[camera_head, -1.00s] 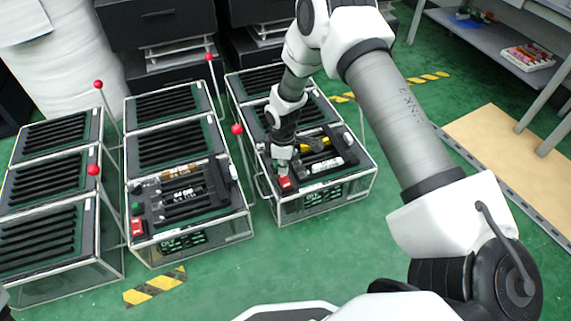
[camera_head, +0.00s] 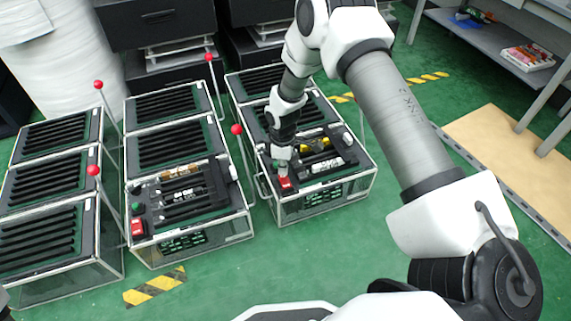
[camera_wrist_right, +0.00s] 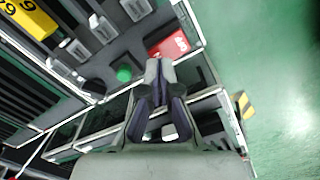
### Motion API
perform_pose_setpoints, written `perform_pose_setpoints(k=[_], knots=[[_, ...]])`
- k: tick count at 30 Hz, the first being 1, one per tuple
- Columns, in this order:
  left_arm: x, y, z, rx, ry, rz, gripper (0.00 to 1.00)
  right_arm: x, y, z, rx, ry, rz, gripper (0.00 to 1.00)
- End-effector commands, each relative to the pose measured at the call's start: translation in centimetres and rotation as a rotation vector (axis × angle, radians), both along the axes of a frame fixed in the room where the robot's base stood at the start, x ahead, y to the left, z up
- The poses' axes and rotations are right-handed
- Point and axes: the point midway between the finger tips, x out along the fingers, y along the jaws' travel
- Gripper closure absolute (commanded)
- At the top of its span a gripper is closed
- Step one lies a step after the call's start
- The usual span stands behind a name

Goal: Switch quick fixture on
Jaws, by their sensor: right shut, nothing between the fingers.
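The fixture under my right arm is a clear-sided box with a dark top (camera_head: 350,170). On its front left corner is a red switch (camera_head: 286,184), which also shows in the right wrist view (camera_wrist_right: 174,45). A green button (camera_wrist_right: 124,73) sits beside it. My right gripper (camera_head: 284,170) points down just behind the red switch. In the right wrist view its closed fingertips (camera_wrist_right: 160,66) are close to the switch and hold nothing. I cannot tell whether they touch it. The switch's on or off state is unclear.
A similar fixture with a red switch (camera_head: 137,228) stands to the left, and slotted racks (camera_head: 45,235) stand further left. Thin rods with red balls (camera_head: 237,129) rise between them. Green floor (camera_head: 310,265) is open in front.

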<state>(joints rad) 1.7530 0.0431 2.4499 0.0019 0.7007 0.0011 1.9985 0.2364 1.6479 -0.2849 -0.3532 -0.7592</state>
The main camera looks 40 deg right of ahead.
Motion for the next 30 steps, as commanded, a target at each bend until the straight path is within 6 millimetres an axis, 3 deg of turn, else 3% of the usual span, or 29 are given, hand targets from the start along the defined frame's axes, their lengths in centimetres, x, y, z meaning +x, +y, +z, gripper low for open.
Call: perform_pose_setpoints(k=[30], knots=[[0.0,0.0,-0.5,0.000,0.000,0.000,0.55,0.0,0.0,-1.0,0.000,0.000,0.000,1.00]])
